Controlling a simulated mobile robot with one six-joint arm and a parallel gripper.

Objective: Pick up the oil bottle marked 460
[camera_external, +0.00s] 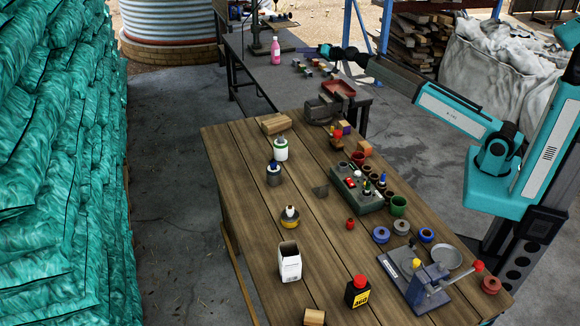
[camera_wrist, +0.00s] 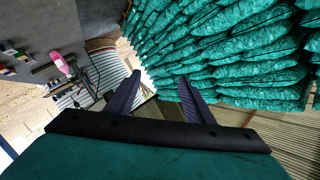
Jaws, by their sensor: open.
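The oil bottle marked 460 (camera_external: 358,292) is black with a red cap and a yellow label. It stands upright near the front edge of the wooden table (camera_external: 245,172) in the external view. My gripper (camera_external: 326,50) is far from it, high up at the back of the scene. In the wrist view my gripper (camera_wrist: 160,92) shows two dark fingers spread apart with nothing between them. The bottle is not visible in the wrist view.
A white carton (camera_external: 289,262) stands left of the bottle, and a blue-grey vise-like tool (camera_external: 428,284) stands to its right. A green-grey tray (camera_external: 356,190) and several small pots and spools lie farther back. Teal sacks (camera_external: 60,160) fill the left side.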

